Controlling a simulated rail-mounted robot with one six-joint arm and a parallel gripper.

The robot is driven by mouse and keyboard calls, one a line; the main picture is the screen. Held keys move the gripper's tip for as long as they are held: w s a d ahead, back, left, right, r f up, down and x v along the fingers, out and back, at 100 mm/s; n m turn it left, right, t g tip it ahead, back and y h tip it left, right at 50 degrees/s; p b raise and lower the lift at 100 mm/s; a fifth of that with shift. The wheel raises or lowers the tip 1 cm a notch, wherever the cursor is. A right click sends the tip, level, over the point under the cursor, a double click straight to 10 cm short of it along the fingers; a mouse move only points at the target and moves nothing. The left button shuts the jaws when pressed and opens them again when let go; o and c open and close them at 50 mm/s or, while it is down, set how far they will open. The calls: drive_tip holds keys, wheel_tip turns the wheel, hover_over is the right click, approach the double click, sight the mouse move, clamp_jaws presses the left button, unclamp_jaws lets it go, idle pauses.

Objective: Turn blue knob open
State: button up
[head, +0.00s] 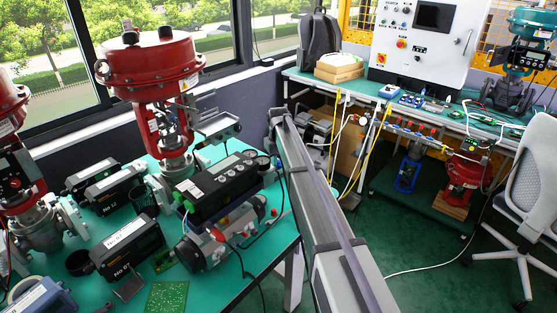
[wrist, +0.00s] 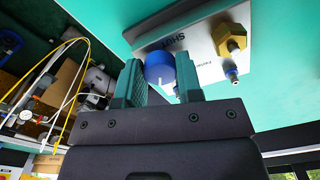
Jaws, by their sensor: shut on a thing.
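The blue knob (wrist: 160,66) shows in the wrist view, in front of a pale panel (wrist: 205,40). The panel carries the word "SHUT", which appears upside down, and a second, smaller label. My gripper (wrist: 159,76) has one teal finger on each side of the knob and is shut on it. A short white mark shows at the knob's lower edge, but I cannot tell its setting for sure. The fingers hide part of the panel. I cannot make out the knob or my gripper in the head view.
A brass hex fitting (wrist: 230,40) and a small blue-tipped fitting (wrist: 230,72) stand on the panel near the right finger. In the head view, a green bench (head: 270,230) holds red-topped valves, a black positioner (head: 222,187) and several boxes. A grey rail (head: 325,200) runs beside it.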

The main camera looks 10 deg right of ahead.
sight(279, 161)
drive_tip(key=n, duration=0.5)
drive_tip(key=shift+n, duration=0.4)
idle(0.3)
drive_tip(key=o, duration=0.9)
wheel_tip(279, 161, up, 11)
drive_tip(key=p, duration=1)
drive_tip(key=shift+f+p, duration=0.1)
drive_tip(key=shift+p, duration=0.3)
